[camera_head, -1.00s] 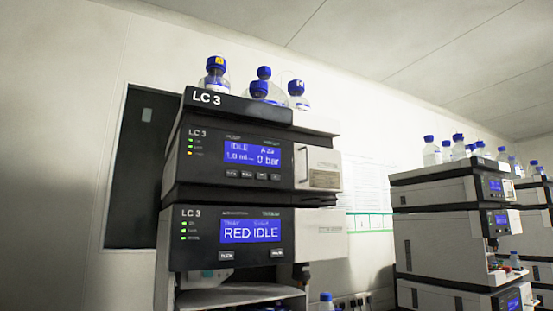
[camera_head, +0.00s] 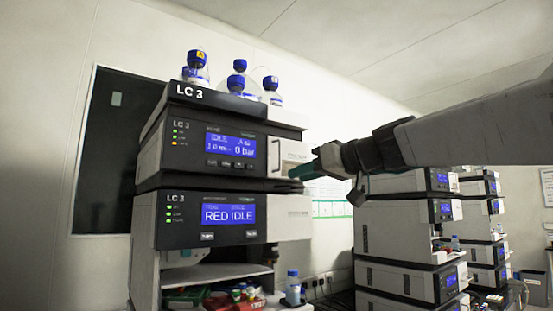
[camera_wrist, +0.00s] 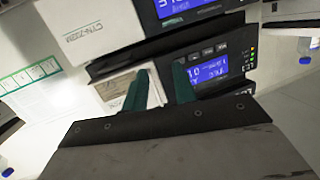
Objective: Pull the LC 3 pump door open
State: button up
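The LC 3 pump module (camera_head: 215,148), with a blue screen reading IDLE and 0 bar, is the upper unit of the stack in the head view. Its pale door (camera_head: 293,149) is at the right end and looks closed, with an upright bar handle (camera_head: 273,152) on its left side. My gripper (camera_head: 299,171) is in front of the lower door, just right of the handle. In the wrist view, the two green fingers of my gripper (camera_wrist: 161,84) are apart, over the door's edge and the dark panel. I cannot tell whether the handle is between them.
Blue-capped bottles (camera_head: 237,80) stand on top of the stack. A shelf below holds vials and a bottle (camera_head: 293,287). More instrument stacks (camera_head: 408,240) stand to the right, behind my arm.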

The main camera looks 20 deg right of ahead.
jog(key=t, duration=0.2)
send_near(285, 154)
jog(key=s+a+f, duration=0.1)
jog(key=s+a, duration=0.2)
jog(key=shift+n+y, duration=0.3)
jog(key=x, duration=0.7)
jog(key=shift+a+f, duration=0.15)
jog(key=shift+f, duration=0.05)
grip_shut()
